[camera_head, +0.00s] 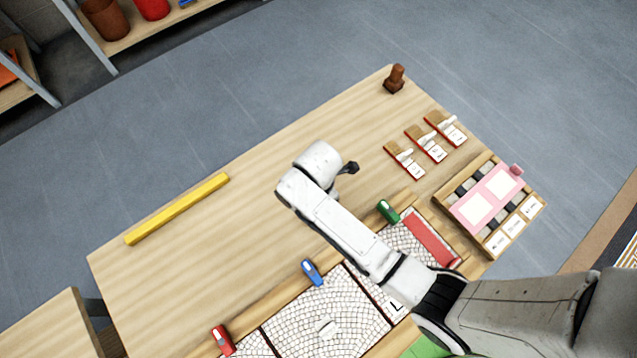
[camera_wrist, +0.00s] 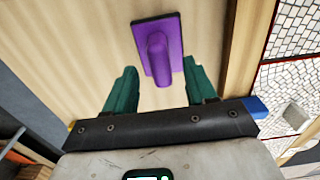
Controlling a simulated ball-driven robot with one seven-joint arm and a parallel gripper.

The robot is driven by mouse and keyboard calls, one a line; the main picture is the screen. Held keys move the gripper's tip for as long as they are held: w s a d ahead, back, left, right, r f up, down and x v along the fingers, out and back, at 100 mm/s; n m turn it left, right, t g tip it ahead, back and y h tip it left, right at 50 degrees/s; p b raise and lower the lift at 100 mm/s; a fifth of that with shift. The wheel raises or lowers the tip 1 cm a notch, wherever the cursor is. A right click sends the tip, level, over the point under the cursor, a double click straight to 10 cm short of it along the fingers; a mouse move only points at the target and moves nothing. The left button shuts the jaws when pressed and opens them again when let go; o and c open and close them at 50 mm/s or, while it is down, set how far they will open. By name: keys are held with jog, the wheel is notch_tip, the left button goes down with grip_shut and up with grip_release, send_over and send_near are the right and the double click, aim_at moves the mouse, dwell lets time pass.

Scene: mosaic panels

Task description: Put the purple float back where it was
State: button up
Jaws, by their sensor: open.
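The purple float (camera_wrist: 171,33) is a flat rectangular plate with a raised rounded handle, lying on the bare wooden tabletop in the wrist view. My gripper (camera_wrist: 160,66) has two green fingers spread apart. The near end of the float's handle shows between and just beyond the fingertips, with no finger seen closed on it. In the head view my arm hides the float and my gripper fingers.
The wooden table (camera_head: 200,240) holds mosaic panels (camera_head: 325,315) along its near side, with red, blue (camera_head: 312,272) and green (camera_head: 388,211) handled tools near them. A yellow bar (camera_head: 178,208), small tagged pieces (camera_head: 426,144), a pink tray piece (camera_head: 486,199) and a brown stamp-like object (camera_head: 394,79) surround free tabletop.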

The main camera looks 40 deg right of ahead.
notch_tip(320, 180, up, 9)
jog(key=p, duration=0.1)
jog(key=shift+r, duration=0.2)
jog(key=s+d+r+m, duration=0.2)
jog(key=s+d+m, duration=0.2)
jog(key=s+m, duration=0.4)
jog(key=s+d+r+m+t, duration=0.1)
jog(key=s+d+r+m, duration=0.1)
jog(key=s+m, duration=0.6)
jog(key=shift+s+d+m, duration=0.25)
jog(key=shift+d+m, duration=0.65)
jog(key=shift+m, duration=0.3)
